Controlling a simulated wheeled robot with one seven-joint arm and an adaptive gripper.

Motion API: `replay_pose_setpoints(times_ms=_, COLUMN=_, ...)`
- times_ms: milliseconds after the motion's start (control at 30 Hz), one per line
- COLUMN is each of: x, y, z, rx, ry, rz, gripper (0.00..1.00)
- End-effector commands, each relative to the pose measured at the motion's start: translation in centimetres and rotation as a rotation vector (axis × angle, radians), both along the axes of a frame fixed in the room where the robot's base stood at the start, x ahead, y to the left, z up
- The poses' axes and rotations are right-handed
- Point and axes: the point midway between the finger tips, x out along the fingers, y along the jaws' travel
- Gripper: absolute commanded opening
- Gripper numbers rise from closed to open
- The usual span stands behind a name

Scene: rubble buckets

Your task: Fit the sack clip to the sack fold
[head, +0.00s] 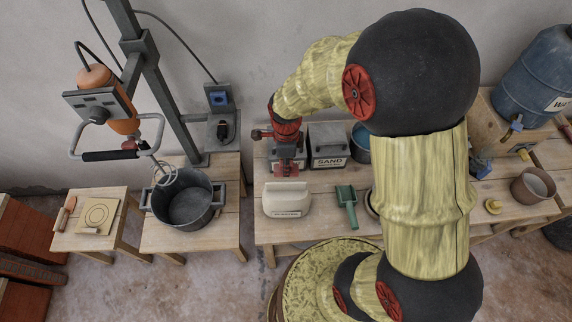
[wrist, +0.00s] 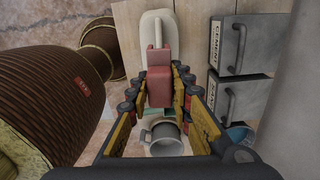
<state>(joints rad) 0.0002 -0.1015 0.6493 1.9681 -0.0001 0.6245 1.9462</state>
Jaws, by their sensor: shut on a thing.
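The sack (head: 287,203) is a small, pale, rounded bag with a dark-lettered label, standing on the middle bench. Its pale top also shows in the wrist view (wrist: 159,27). My gripper (head: 286,166) is above the sack's upper edge in the head view. In the wrist view my gripper (wrist: 160,88) is shut on the red sack clip (wrist: 159,78), which lies between the two black-and-yellow fingers. The clip's far end overlaps the pale sack in that view. I cannot tell whether clip and fold touch, and the fold itself is not clear.
The sand box (head: 328,148) stands behind; the cement box (wrist: 241,44) is beside it. A green scoop (head: 347,204) lies right of the sack. A grey cup (wrist: 164,141) shows below my fingers. A black mixing bucket (head: 185,203) stands on the left bench.

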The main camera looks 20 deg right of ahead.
Motion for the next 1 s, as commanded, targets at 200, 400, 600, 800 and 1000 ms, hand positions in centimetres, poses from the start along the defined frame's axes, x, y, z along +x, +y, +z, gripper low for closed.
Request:
replay_pose_setpoints(times_ms=200, x=0.0, y=0.0, z=-0.6, rx=0.000, ry=0.000, rz=0.001, gripper=0.00)
replay_pose_setpoints(times_ms=400, x=0.0, y=0.0, z=-2.2, rx=-0.001, ry=0.001, rz=0.001, gripper=0.00)
replay_pose_setpoints(times_ms=600, x=0.0, y=0.0, z=-4.2, rx=0.000, ry=-0.001, rz=0.001, gripper=0.00)
replay_pose_setpoints(times_ms=800, x=0.0, y=0.0, z=-5.5, rx=0.000, ry=-0.001, rz=0.001, gripper=0.00)
replay_pose_setpoints(times_ms=1000, x=0.0, y=0.0, z=-5.6, rx=0.000, ry=-0.001, rz=0.001, gripper=0.00)
